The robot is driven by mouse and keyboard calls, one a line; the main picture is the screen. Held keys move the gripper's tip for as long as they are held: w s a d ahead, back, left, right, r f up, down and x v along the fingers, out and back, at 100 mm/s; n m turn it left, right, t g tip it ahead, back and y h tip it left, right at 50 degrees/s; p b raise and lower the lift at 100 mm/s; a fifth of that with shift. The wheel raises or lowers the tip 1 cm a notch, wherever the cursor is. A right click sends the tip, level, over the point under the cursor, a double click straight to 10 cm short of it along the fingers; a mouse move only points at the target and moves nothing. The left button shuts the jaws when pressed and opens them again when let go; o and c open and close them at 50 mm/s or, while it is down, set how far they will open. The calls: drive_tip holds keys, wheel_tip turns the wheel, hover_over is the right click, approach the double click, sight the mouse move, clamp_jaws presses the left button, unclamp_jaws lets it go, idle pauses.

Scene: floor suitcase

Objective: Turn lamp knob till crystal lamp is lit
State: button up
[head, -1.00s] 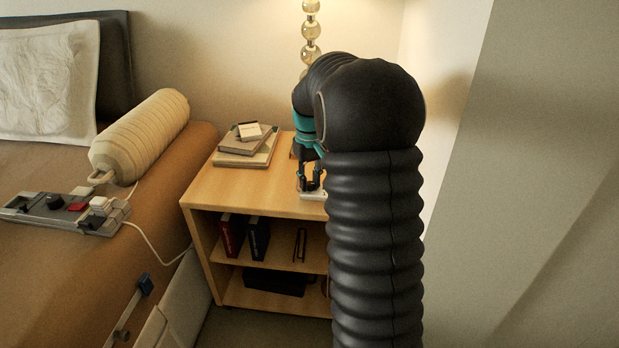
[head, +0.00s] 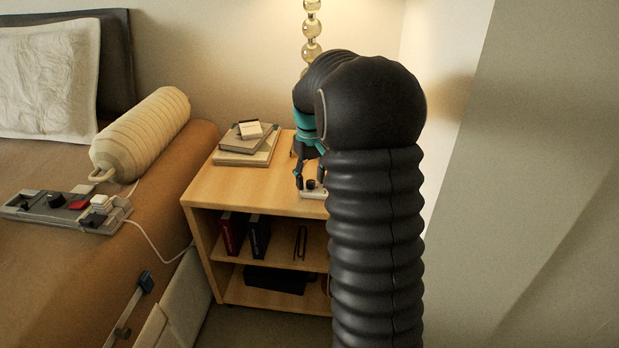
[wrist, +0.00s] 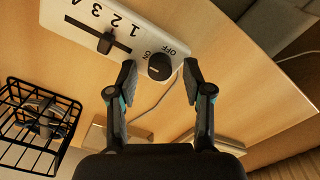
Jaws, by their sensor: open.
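The crystal lamp (head: 312,28) stands at the back of the nightstand, a stem of stacked clear balls; its top is cut off by the frame. A warm glow shows on the wall beside it. A white control box (wrist: 130,32) lies on the nightstand; it also shows in the head view (head: 309,195). It carries a round black knob (wrist: 160,67) between the words ON and OFF, and a black slider (wrist: 105,42) by numbers 1 to 4. My gripper (wrist: 159,75) is open, with one finger on each side of the knob and a visible gap to each.
The nightstand (head: 240,189) holds stacked books (head: 245,150) at its back left. A black wire basket (wrist: 38,125) shows at left in the wrist view. A bed with a bolster (head: 140,133) and a grey switch panel (head: 50,212) is at left. A wall is close on the right.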

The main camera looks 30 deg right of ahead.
sight(310, 181)
wheel_tip(310, 181, up, 12)
idle(0.5)
idle(0.4)
